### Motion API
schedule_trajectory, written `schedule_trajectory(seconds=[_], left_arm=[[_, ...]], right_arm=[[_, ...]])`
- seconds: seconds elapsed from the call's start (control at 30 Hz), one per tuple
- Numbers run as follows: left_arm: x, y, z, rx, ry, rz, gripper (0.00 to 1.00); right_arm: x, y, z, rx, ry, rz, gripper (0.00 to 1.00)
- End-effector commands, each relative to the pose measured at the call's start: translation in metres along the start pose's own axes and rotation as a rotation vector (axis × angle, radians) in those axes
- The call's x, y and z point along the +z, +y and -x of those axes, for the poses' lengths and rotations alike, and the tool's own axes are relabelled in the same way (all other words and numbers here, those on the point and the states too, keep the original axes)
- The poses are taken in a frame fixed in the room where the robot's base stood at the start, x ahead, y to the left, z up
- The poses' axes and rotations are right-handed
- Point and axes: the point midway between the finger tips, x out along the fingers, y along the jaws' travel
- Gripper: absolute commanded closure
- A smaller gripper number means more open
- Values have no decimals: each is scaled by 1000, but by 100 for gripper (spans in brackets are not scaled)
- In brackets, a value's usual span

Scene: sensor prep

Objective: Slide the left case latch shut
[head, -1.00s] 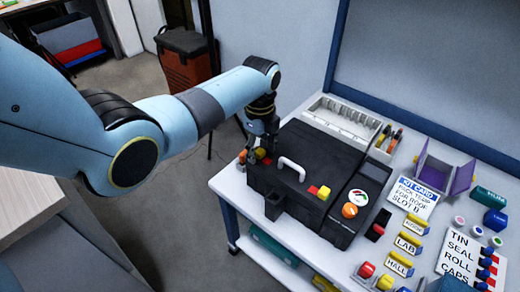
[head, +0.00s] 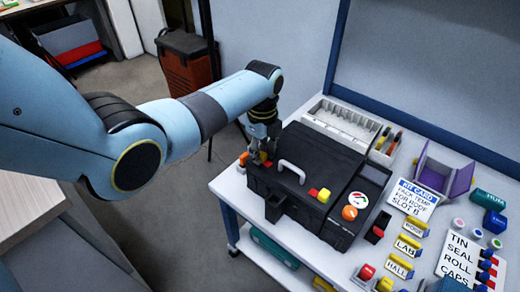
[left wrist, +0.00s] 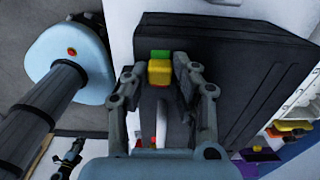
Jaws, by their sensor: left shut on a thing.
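The black case (head: 318,160) lies closed on the white bench. Its left latch has a small yellow knob (left wrist: 159,72) at the case edge, with a green patch (left wrist: 160,55) showing beside it in the left wrist view. My left gripper (left wrist: 159,68) is shut on this knob, one finger on each side. In the head view my left gripper (head: 264,146) points down at the case's left corner and partly hides the latch. The right latch (head: 323,195) shows a yellow knob beside a red patch. A small dark jointed part at the lower left of the left wrist view may be my right gripper (left wrist: 70,157).
The case handle (head: 291,170) stands up between the latches. An orange knob (head: 349,213) and a round dial (head: 358,199) are at the case's right. A white divided tray (head: 342,124) stands behind. Labels, a card and coloured caps crowd the bench's right side.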

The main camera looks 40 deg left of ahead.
Motion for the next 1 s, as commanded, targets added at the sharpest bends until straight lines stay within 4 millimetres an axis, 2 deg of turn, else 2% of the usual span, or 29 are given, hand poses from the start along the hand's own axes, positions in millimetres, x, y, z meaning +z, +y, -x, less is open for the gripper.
schedule_trajectory(seconds=[0.1, 0.37, 0.4, 0.57, 0.87, 1.0], left_arm=[[-18, 1, 3, 2, 4, -1, 100], [-21, 1, 0, 2, 5, 0, 100], [-22, 1, 0, 2, 5, 0, 72], [-21, 0, 0, 1, 4, 0, 52], [-20, 0, 2, 0, 2, 0, 52], [-20, -1, 16, -3, 2, 0, 52]], right_arm=[[-2, -1, 12, -2, 3, -1, 100], [-3, -1, 10, -2, 4, -1, 100], [-3, 0, 10, -1, 4, -1, 100], [-3, 0, 10, -1, 4, -1, 100], [-4, 6, 10, 5, 4, 2, 100], [-3, 4, 10, 4, 4, 1, 100]])
